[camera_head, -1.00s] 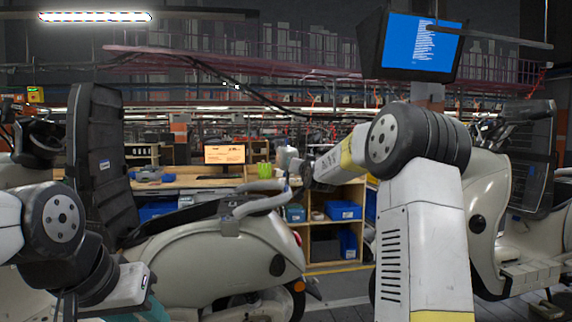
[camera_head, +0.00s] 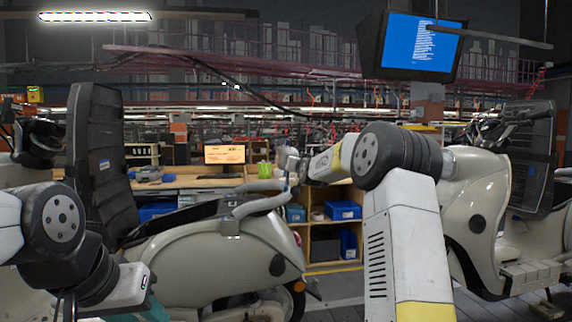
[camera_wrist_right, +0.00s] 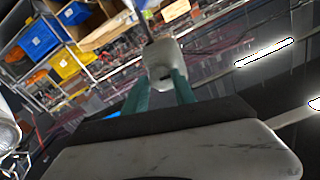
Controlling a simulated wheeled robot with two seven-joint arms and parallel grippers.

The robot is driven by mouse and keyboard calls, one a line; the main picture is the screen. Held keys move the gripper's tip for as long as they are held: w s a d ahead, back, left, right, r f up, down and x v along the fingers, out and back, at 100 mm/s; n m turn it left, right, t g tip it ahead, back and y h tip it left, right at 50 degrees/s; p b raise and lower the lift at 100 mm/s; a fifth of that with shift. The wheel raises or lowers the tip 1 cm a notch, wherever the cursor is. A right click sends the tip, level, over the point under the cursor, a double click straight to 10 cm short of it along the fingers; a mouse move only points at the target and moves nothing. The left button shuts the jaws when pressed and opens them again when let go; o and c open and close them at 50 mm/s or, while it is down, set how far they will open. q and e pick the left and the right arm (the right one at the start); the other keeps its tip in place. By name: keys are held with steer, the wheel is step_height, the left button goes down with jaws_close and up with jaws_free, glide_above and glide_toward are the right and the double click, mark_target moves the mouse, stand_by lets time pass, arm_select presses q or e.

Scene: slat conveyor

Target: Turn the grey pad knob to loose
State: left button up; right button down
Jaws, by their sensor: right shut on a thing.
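In the right wrist view, the two teal fingers of my right gripper (camera_wrist_right: 163,88) are closed on a pale grey block (camera_wrist_right: 161,60), which looks like the grey pad knob. A dark rod runs up from it. In the head view my right gripper (camera_head: 291,164) is at the end of the forearm, near the grey grab rail (camera_head: 265,202) of the middle scooter; the knob is too small there to read its setting. My left gripper (camera_head: 142,313) is low at the left, mostly cut off by the picture's lower edge, so its fingers cannot be judged.
The cream scooter (camera_head: 215,257) stands in front, with a black upright panel (camera_head: 97,160) at its left. Another scooter (camera_head: 478,205) stands at the right, close behind my right arm. A wooden workbench (camera_head: 185,182) with blue bins (camera_head: 343,210) is behind. A monitor (camera_head: 418,45) hangs above.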

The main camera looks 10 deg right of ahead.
steer(key=shift+n, duration=0.3)
steer(key=shift+f+n, duration=0.1)
steer(key=shift+n, duration=17.6)
